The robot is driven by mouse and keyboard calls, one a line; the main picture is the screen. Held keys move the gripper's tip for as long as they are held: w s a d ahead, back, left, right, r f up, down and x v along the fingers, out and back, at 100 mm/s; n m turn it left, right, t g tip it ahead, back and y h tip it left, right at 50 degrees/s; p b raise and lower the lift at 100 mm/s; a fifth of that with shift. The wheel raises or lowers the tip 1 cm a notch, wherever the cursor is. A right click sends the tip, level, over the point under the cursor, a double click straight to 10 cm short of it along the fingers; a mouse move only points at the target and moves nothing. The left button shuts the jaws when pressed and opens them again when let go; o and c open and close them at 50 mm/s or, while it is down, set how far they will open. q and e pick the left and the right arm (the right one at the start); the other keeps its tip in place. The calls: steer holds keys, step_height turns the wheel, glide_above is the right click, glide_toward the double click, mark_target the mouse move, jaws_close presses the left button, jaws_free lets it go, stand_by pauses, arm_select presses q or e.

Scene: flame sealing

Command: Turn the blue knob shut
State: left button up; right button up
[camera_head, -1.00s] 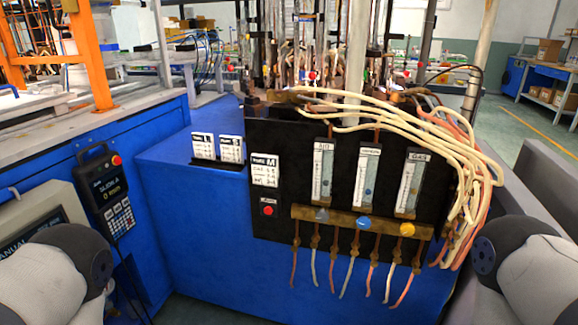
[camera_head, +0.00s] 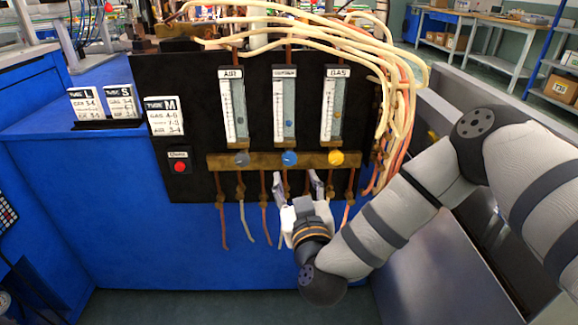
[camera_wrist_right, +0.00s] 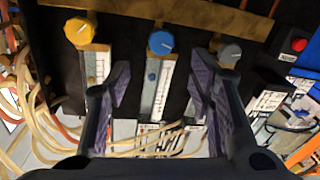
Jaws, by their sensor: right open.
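The blue knob (camera_head: 289,158) sits in the middle of the brass bar (camera_head: 262,161) on the black panel, below the middle flow tube (camera_head: 284,105). It also shows in the right wrist view (camera_wrist_right: 160,42), with a pale mark on its face. My right gripper (camera_head: 297,185) is open and empty, just below the knob in the head view. In the wrist view its two fingers stand apart on either side of the knob's column; no contact with the knob shows. My left gripper is not in view.
A grey knob (camera_head: 242,158) and a yellow knob (camera_head: 336,158) flank the blue one. A red button (camera_head: 180,167) is on the panel at left. Hoses (camera_head: 408,100) hang along the panel's right side, and short tubes hang below the bar.

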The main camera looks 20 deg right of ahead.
mark_target(290, 159)
steer(key=w, duration=0.3)
steer(key=w+d, duration=0.1)
steer(key=w, duration=0.1)
steer(key=w+b, duration=0.1)
steer(key=w, duration=0.2)
steer(key=shift+w+d+f, duration=0.1)
steer(key=shift+w+d, duration=0.1)
steer(key=shift+w, duration=0.1)
steer(key=c, duration=1.2)
